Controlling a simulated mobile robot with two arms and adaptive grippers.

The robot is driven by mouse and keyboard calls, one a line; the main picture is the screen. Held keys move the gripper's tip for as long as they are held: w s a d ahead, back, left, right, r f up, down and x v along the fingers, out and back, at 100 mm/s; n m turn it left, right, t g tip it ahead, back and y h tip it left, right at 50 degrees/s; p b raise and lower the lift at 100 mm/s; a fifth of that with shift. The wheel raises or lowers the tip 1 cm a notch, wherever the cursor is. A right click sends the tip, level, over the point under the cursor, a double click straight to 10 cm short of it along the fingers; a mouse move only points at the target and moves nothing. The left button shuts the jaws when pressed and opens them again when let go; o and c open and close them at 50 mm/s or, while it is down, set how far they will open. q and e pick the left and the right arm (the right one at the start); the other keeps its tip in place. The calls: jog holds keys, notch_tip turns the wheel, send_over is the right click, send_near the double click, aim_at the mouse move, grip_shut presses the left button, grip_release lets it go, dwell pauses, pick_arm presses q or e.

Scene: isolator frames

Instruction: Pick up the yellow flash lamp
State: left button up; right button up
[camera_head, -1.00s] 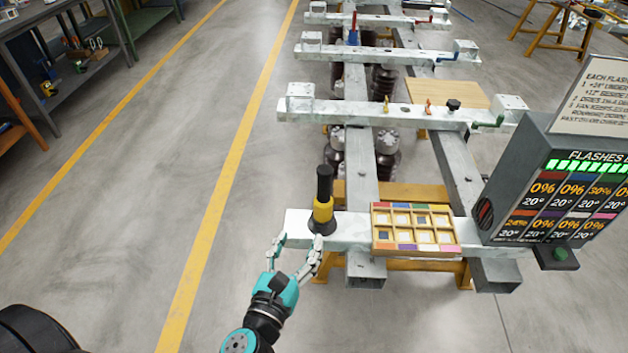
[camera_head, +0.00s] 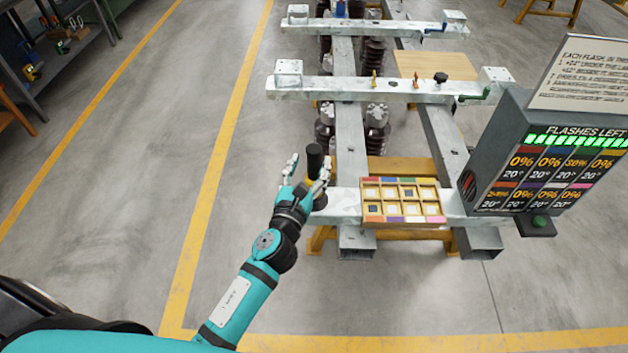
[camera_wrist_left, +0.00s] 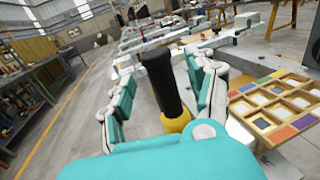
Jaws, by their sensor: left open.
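The yellow flash lamp (camera_head: 314,162) stands upright on the near left end of the pale metal frame (camera_head: 345,203). It has a black top and a yellow body. In the head view my left gripper (camera_head: 306,170) is at the lamp and hides much of its lower part. In the left wrist view the lamp (camera_wrist_left: 163,83) rises between the spread fingers of the gripper (camera_wrist_left: 160,92). The fingers are open, one on each side, with the lamp's base hidden behind the palm. My right gripper is not in view.
A wooden tray (camera_head: 403,219) with coloured squares sits on the frame just right of the lamp. A grey display box (camera_head: 490,150) with a green button (camera_head: 539,222) stands farther right. Crossbars (camera_head: 370,88) lie beyond. The floor to the left is clear.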

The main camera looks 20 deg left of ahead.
aim_at(312, 158)
pick_arm(q)
jog(key=w, duration=0.4)
jog(key=shift+w, duration=0.15)
jog(key=shift+a+r, duration=0.1)
grip_shut()
dwell(0.4)
jog(key=shift+r, duration=0.2)
